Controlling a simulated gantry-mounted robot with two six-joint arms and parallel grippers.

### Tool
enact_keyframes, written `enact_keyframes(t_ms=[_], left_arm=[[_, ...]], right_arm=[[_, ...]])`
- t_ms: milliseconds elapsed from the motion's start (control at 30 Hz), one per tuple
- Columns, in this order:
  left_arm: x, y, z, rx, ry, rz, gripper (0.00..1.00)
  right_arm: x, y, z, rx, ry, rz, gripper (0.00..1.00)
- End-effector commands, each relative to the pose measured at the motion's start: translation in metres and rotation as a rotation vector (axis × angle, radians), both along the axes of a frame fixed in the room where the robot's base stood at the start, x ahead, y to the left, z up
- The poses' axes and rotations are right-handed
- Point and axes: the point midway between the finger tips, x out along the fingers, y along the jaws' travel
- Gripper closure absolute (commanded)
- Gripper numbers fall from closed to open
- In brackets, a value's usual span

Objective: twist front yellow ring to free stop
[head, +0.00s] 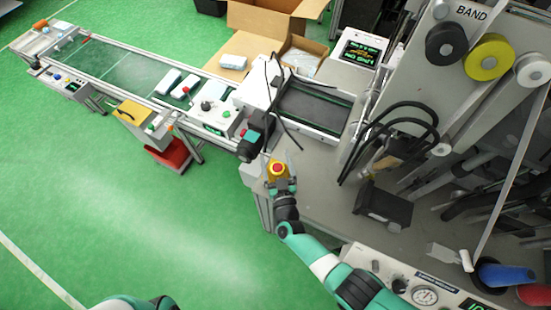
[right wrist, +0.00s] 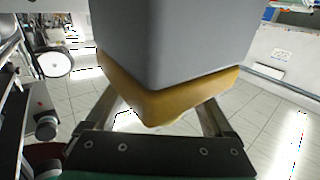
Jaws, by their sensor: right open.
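The front stop is a red button (head: 277,167) on a yellow body (head: 279,175) at the front corner of the grey machine table. In the right wrist view, a yellow block (right wrist: 165,96) with a grey box-like part (right wrist: 170,40) above it fills the middle. My right gripper (head: 281,178) is open at the yellow body, and its fingers (right wrist: 158,110) stand on either side of the block. Whether they touch it I cannot tell, as their tips are partly hidden. Only a bit of my left arm shows at the bottom left; its gripper is out of view.
A black and teal device (head: 248,145) sits just left of the stop. A black cable (head: 275,100) loops behind it. A white control box (head: 214,113) with buttons stands by the conveyor (head: 120,72). A dark block (head: 384,207) lies to the right. Green floor is clear at front left.

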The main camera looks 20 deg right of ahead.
Motion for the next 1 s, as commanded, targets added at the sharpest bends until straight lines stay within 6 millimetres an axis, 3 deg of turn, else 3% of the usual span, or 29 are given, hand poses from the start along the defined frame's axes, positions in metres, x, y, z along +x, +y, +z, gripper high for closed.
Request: enact_keyframes(t_ms=[167, 400, 600, 1000], left_arm=[[0.000, 0.000, 0.011, 0.000, 0.000, 0.000, 0.17], [0.000, 0.000, 0.038, 0.000, 0.000, 0.000, 0.17], [0.000, 0.000, 0.048, 0.000, 0.000, 0.000, 0.17], [0.000, 0.000, 0.048, 0.000, 0.000, 0.000, 0.17]], right_arm=[[-0.014, 0.003, 0.003, -0.001, 0.001, 0.001, 0.13], [-0.068, 0.017, 0.004, -0.001, 0.002, 0.005, 0.13], [-0.104, 0.025, 0.002, 0.000, 0.002, 0.004, 0.13], [-0.113, 0.026, 0.000, 0.000, 0.000, 0.000, 0.13]])
